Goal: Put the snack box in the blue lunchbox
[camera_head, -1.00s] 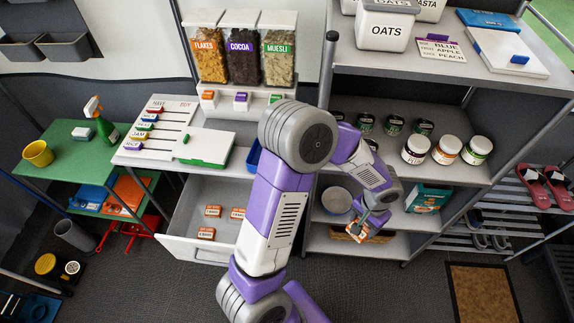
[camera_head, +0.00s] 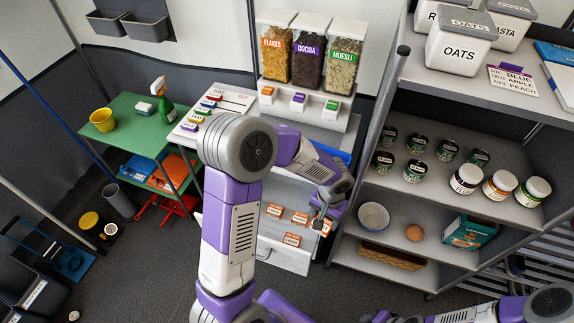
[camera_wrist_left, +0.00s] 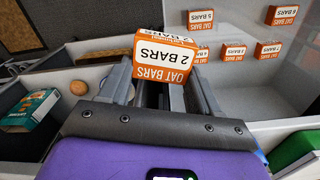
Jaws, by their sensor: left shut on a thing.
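My left gripper (camera_head: 322,210) is shut on an orange and white snack box (camera_wrist_left: 163,58), labelled oat bars, 2 bars. The box also shows small and partly covered in the head view (camera_head: 323,226). My gripper holds it near the right side of the open drawer, apart from the boxes inside. A blue thing (camera_head: 338,154), perhaps the blue lunchbox, shows on the counter behind my left forearm. It is mostly hidden, so I cannot see inside it. An arm of mine enters at the bottom right of the head view; no right gripper is visible.
Several similar oat bar boxes (camera_wrist_left: 233,52) lie in the open white drawer (camera_head: 285,258). To its right, the shelf unit holds a bowl (camera_head: 373,217), a brown ball-shaped item (camera_head: 414,232), a teal carton (camera_head: 470,233) and a basket (camera_head: 392,257). Cereal dispensers (camera_head: 307,58) stand behind.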

